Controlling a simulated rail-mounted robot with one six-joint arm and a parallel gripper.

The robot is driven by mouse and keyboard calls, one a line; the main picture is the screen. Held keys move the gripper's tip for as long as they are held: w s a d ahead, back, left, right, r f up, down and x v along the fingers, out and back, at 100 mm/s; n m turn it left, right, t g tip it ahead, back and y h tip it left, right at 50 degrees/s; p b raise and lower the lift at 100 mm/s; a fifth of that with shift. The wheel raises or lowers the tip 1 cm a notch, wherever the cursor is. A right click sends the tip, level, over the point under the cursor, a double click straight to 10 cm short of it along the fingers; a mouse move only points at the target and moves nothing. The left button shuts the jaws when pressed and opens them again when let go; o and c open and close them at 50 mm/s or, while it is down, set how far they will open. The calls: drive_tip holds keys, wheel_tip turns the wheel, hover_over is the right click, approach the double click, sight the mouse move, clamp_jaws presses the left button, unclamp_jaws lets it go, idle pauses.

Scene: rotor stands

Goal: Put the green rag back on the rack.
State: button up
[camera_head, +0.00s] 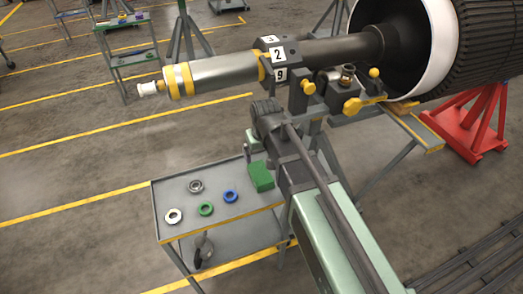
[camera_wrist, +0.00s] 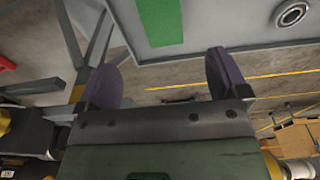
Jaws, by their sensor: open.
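A green rag (camera_head: 261,177), shaped like a flat block, lies at the right edge of the grey cart's top (camera_head: 180,190). In the wrist view the rag (camera_wrist: 160,20) is a flat green strip on the grey top, beyond the fingertips. My gripper (camera_wrist: 161,62) is open, with two dark purple fingers apart and nothing between them. The rag is clear of the fingers. In the head view my arm stands just right of the rag, and I cannot make out the fingers there. I cannot tell which thing is the rack.
A silver ring (camera_head: 196,186), a white ring (camera_head: 174,216), a green ring (camera_head: 206,209) and a blue ring (camera_head: 230,196) lie left of the rag. A long rotor shaft (camera_head: 225,70) passes above and behind the cart. A red stand (camera_head: 477,120) is at right.

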drive_tip(key=s+d+m, duration=0.2)
drive_tip(key=s+d, duration=0.3)
drive_tip(key=d, duration=0.3)
drive_tip(key=s+d+m+g, duration=0.1)
drive_tip(key=s+d+m, duration=0.1)
drive_tip(key=s+d, duration=0.3)
drive_tip(key=d, duration=0.3)
drive_tip(key=shift+s+f, duration=0.2)
drive_tip(key=shift+s, duration=0.15)
